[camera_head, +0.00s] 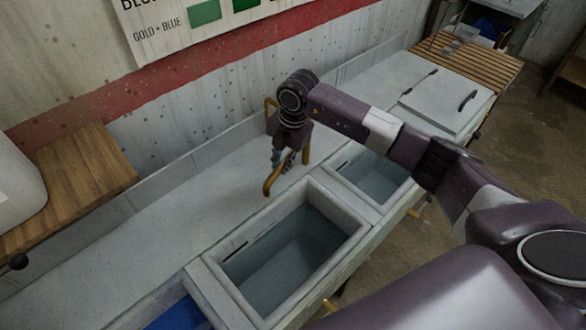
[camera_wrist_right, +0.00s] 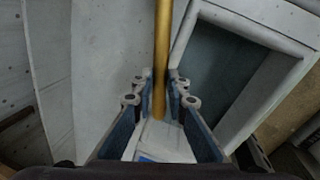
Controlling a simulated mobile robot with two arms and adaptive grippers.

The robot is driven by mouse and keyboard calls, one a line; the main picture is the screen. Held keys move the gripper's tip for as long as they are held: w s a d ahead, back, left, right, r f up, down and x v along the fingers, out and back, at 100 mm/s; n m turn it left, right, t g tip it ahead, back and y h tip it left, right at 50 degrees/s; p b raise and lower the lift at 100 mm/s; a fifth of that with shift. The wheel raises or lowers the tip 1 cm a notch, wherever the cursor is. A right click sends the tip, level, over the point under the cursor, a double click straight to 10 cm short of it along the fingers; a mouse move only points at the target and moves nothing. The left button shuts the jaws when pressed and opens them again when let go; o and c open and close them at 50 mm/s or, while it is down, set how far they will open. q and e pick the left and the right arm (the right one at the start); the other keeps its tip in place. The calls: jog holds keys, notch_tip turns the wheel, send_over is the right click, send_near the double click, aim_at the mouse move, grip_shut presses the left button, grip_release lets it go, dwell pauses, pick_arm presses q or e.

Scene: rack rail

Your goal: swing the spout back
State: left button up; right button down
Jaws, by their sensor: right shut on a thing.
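The spout (camera_head: 273,182) is a brass-coloured bent tube standing behind the sinks, with its lower end near the corner of the large sink. Parts of it are hidden behind my right arm and gripper. My right gripper (camera_head: 281,158) points down at the spout and is shut on it. In the right wrist view the spout (camera_wrist_right: 162,50) runs as a straight brass bar between the two fingers of the gripper (camera_wrist_right: 160,82), with the large sink (camera_wrist_right: 228,75) to its right. My left gripper is not in view.
The large sink (camera_head: 358,235) is open and looks empty. A smaller basin (camera_head: 372,178) lies to its right, and a blue-bottomed one (camera_head: 180,315) at lower left. The grey counter (camera_head: 130,245) is clear on the left. A white lid (camera_head: 446,101) and slatted wood (camera_head: 470,62) lie far right.

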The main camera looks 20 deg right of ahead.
jog(key=shift+w+a+m+b, duration=0.35)
jog(key=shift+w+a+m, duration=0.1)
jog(key=shift+w+m, duration=0.3)
jog(key=shift+w+a+m+b, duration=0.35)
jog(key=shift+w+m, duration=0.2)
jog(key=shift+w, duration=0.25)
jog(key=shift+r, duration=0.1)
jog(key=c, duration=1.9)
grip_release()
jog(key=r, duration=0.4)
jog(key=s+r, duration=0.1)
jog(key=r, duration=0.2)
jog(key=s+r, duration=0.1)
jog(key=r, duration=0.3)
jog(key=shift+s+d+r, duration=0.15)
jog(key=shift+d+r, duration=0.2)
jog(key=shift+d, duration=0.05)
jog(key=shift+f, duration=0.1)
